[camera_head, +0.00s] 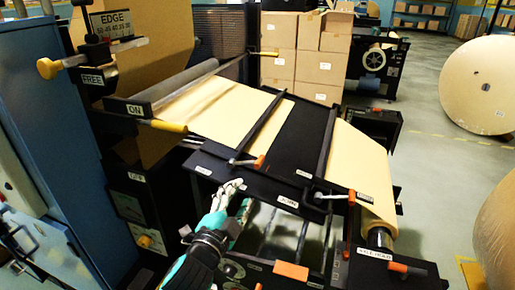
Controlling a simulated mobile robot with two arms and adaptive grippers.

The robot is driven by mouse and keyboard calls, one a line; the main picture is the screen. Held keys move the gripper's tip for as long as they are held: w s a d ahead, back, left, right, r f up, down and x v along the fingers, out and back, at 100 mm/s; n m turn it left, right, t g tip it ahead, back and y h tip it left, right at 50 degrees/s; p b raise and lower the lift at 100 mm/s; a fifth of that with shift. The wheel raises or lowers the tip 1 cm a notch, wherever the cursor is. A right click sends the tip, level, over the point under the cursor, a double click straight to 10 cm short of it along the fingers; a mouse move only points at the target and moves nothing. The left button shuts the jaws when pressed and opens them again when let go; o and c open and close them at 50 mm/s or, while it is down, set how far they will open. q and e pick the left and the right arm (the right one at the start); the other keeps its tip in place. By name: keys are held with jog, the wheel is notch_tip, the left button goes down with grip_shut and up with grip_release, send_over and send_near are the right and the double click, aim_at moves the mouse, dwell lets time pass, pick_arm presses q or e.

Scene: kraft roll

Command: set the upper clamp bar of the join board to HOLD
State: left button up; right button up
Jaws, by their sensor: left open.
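The black join board (293,138) lies at the centre, with kraft paper (220,108) on its left and more paper (358,165) on its right. Two dark clamp bars cross it: one at left (267,124), one at right (327,143). Which bar is the upper one, and the small labels by the levers, I cannot make out. My left gripper (236,188) is open and empty, just below the left lever and apart from it. My right gripper is out of view.
An orange block (291,271) and another orange-tipped lever (398,267) are at the near edge. Stacked cartons (300,55) stand behind, and a large paper roll (483,85) is on the right floor.

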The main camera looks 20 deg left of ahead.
pick_arm(q)
jog(key=p, duration=0.1)
send_near(260, 162)
jog(key=w, duration=0.4)
jog(key=w+p, duration=0.1)
jog(key=w, duration=0.7)
jog(key=shift+w+f, duration=0.1)
jog(key=shift+f, duration=0.2)
jog(key=shift+w, duration=0.5)
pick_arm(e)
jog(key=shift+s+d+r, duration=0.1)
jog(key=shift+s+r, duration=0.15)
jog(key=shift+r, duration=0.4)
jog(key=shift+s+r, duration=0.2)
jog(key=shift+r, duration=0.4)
pick_arm(q)
jog(key=shift+c, duration=0.7)
grip_shut()
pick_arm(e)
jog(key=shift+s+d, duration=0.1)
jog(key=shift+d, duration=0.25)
